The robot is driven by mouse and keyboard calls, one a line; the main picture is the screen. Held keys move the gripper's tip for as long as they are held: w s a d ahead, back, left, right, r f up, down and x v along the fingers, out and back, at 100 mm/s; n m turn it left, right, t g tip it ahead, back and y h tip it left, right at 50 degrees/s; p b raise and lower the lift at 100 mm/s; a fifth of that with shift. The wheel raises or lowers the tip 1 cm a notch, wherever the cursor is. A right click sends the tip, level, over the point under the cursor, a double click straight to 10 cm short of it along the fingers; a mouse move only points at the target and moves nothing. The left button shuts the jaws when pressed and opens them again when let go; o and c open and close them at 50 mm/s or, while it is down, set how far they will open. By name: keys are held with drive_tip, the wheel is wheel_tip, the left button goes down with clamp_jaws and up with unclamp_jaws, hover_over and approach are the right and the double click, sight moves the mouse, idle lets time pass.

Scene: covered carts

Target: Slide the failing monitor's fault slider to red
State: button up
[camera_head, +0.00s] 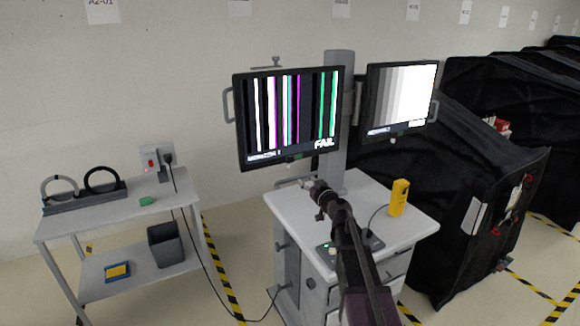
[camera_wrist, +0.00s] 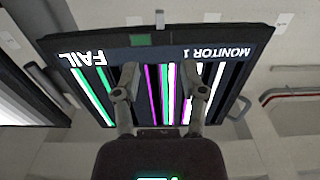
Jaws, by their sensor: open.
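The failing monitor (camera_head: 290,118) is the left one; it shows coloured vertical bars and the word FAIL. In the wrist view the monitor (camera_wrist: 62,52) appears upside down and is labelled MONITOR 1. Its fault slider (camera_head: 292,159) is on the lower bezel and shows green. In the wrist view the slider's green patch (camera_wrist: 140,40) has a small pale tab (camera_wrist: 160,17) beside it at the bezel edge. My gripper (camera_wrist: 163,80) is open and empty, with its fingers in front of the screen. In the head view my gripper (camera_head: 318,186) is below the monitor, apart from the slider.
A second monitor (camera_head: 402,98) with grey bars hangs on the same post (camera_head: 338,165). The white cart (camera_head: 300,204) below carries a yellow handheld device (camera_head: 399,198). A side table (camera_head: 185,190) stands left, and black covered carts (camera_head: 470,190) stand right.

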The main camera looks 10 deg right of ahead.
sight(291, 166)
drive_tip(key=shift+w, duration=0.1)
drive_tip(key=x, duration=1.3)
drive_tip(key=shift+w+a+f, duration=0.1)
drive_tip(key=shift+w+a, duration=0.05)
drive_tip(key=shift+w, duration=0.1)
clamp_jaws()
